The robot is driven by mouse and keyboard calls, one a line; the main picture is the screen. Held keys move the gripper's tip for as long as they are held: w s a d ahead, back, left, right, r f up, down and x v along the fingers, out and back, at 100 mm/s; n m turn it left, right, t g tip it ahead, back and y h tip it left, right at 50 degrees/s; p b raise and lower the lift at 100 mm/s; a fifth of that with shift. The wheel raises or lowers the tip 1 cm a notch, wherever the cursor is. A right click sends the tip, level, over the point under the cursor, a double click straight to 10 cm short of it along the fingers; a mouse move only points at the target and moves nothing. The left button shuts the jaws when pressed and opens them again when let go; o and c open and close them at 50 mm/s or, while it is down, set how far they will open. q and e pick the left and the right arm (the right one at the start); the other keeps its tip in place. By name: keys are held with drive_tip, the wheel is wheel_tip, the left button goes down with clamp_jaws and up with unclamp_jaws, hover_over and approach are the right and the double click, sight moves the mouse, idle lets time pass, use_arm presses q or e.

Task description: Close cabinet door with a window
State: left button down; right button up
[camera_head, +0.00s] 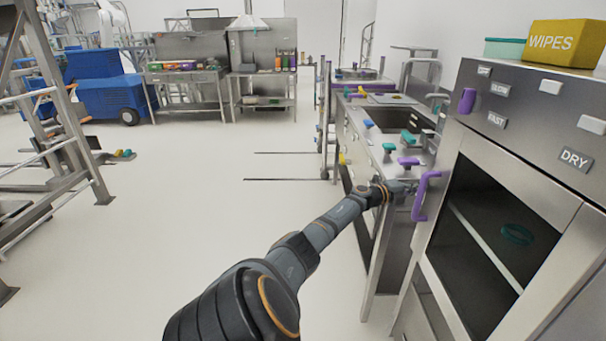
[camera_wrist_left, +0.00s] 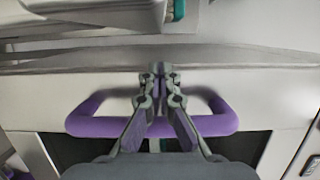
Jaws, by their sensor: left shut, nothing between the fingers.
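The cabinet door (camera_head: 445,235) with a dark window (camera_head: 490,250) is at the right of the head view. It carries a purple handle (camera_head: 421,197) near its left edge. I cannot tell how far the door stands from its frame. My left gripper (camera_head: 404,187) is just left of the handle, its fingers partly hard to make out. In the left wrist view the gripper (camera_wrist_left: 158,72) is shut and empty, its fingers crossing in front of the purple handle bar (camera_wrist_left: 95,122). I cannot tell if they touch it. My right gripper is not in view.
A labelled panel with a purple knob (camera_head: 467,101) sits above the door. A yellow wipes box (camera_head: 563,42) stands on top. A teal ring (camera_head: 517,234) shows behind the window. A steel sink counter (camera_head: 372,150) lies beyond my arm.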

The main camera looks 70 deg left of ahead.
use_arm(q)
drive_tip(key=shift+w+d+r, duration=0.1)
drive_tip(key=shift+w+r, duration=0.1)
drive_tip(key=shift+r, duration=0.4)
drive_tip(key=shift+d, duration=0.1)
drive_tip(key=s+a+f, duration=0.1)
drive_tip(key=s, duration=0.6)
drive_tip(key=shift+s, duration=0.3)
drive_tip(key=shift+s+a, duration=0.1)
